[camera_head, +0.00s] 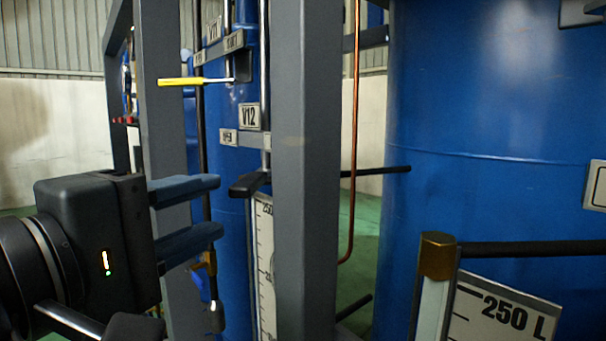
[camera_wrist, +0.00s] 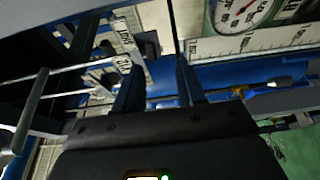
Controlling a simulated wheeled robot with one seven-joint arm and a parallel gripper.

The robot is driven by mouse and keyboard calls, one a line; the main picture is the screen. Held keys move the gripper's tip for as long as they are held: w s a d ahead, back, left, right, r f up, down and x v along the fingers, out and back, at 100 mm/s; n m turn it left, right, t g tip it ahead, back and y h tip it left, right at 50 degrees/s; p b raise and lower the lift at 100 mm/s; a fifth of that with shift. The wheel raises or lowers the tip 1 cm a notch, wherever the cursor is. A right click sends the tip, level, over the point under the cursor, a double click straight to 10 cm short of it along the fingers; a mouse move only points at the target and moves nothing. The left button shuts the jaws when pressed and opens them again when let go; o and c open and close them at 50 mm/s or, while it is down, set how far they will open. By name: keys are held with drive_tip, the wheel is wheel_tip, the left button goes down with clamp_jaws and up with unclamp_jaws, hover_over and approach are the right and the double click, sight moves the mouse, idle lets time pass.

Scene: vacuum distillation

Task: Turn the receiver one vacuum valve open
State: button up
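A yellow-handled lever (camera_head: 195,81) points left, level, from the pipework beside the tags V11 (camera_head: 213,28) and V12 (camera_head: 250,116). A black lever handle (camera_head: 250,183) sits below the V12 tag, at the grey post. I cannot tell for sure which one is the receiver one vacuum valve. My gripper (camera_head: 217,207) is open, its two fingers pointing right, below the yellow lever and just left of the black handle. Nothing shows held between the fingers. In the wrist view my gripper (camera_wrist: 161,82) shows both fingers apart, with tags (camera_wrist: 122,36) near the left finger.
A grey upright post (camera_head: 305,180) stands right of the levers, and another (camera_head: 165,120) stands behind my gripper. A large blue vessel (camera_head: 480,120) fills the right. A copper pipe (camera_head: 352,150) runs down between. A gauge (camera_wrist: 240,14) shows in the wrist view.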

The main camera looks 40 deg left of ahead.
sight(266, 179)
drive_tip(key=shift+w+a+r, duration=0.15)
drive_tip(key=shift+w+r, duration=0.3)
drive_tip(key=shift+w, duration=0.05)
drive_tip(key=shift+p+x, duration=0.75)
drive_tip(key=shift+x, duration=2.8)
drive_tip(key=shift+f, duration=0.1)
drive_tip(key=shift+c, duration=0.3)
clamp_jaws()
